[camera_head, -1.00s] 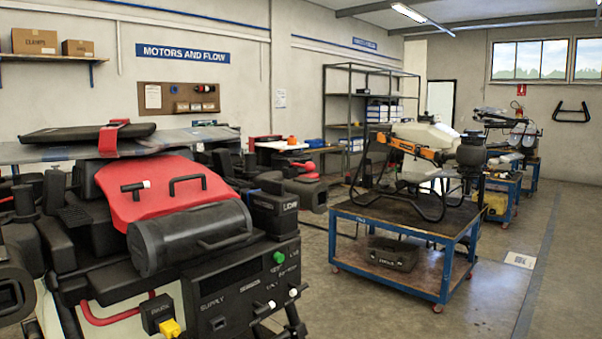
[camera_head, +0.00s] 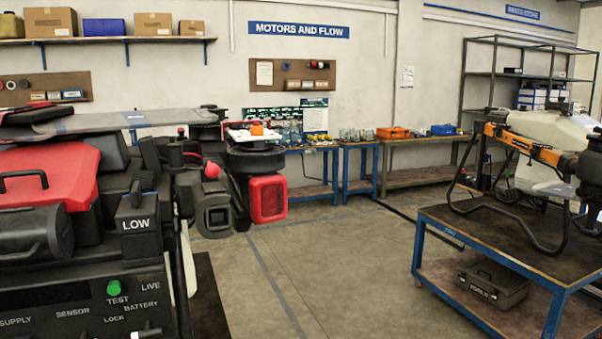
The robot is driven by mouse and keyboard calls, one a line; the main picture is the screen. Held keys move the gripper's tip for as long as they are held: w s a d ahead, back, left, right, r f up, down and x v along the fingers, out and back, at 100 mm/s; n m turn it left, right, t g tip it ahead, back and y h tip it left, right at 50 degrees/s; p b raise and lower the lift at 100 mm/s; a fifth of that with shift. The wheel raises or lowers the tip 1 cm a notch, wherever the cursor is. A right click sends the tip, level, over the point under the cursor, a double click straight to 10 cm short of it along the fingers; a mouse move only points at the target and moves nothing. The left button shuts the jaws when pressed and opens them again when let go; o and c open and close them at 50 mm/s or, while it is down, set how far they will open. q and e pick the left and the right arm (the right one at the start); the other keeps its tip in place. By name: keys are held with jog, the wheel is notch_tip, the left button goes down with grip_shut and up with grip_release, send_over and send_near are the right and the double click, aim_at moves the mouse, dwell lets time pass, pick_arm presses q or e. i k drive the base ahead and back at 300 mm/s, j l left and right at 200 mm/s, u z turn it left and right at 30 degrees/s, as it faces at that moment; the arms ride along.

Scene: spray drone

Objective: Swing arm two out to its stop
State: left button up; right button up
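A large dark machine with a red cover (camera_head: 50,175) fills the left foreground; its left side is cut off by the frame. Its front panel (camera_head: 85,305) reads SUPPLY, SENSOR, TEST, LIVE and BATTERY, with a green knob. A black block (camera_head: 138,220) marked LOW stands above the panel. Black arm and motor parts (camera_head: 255,158) project at its right side, with a red lamp-like block (camera_head: 267,198) at the end. I see no label naming arm two. Neither of my grippers is in view.
A blue-framed cart (camera_head: 485,245) at right carries a smaller drone with an orange arm (camera_head: 520,145) and a dark case (camera_head: 493,284) below. Benches (camera_head: 420,172) line the back wall. The floor (camera_head: 330,255) between machine and cart is clear.

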aim_at(265, 193)
jog(key=l, duration=0.2)
jog(key=i+l+u, duration=0.25)
jog(key=u, duration=0.2)
jog(key=i+l+u, duration=0.15)
jog(key=l+u, duration=0.3)
jog(key=i+l, duration=0.15)
jog(key=l, duration=0.35)
jog(key=i+l+u, duration=0.1)
jog(key=l, duration=0.35)
jog(key=i+l+u, duration=0.1)
jog(key=l, duration=0.4)
jog(key=i+l, duration=0.2)
jog(key=l, duration=0.3)
jog(key=i+l+u, duration=0.1)
jog(key=l, duration=0.4)
jog(key=i+l, duration=0.1)
jog(key=l, duration=0.45)
jog(key=j+u, duration=0.05)
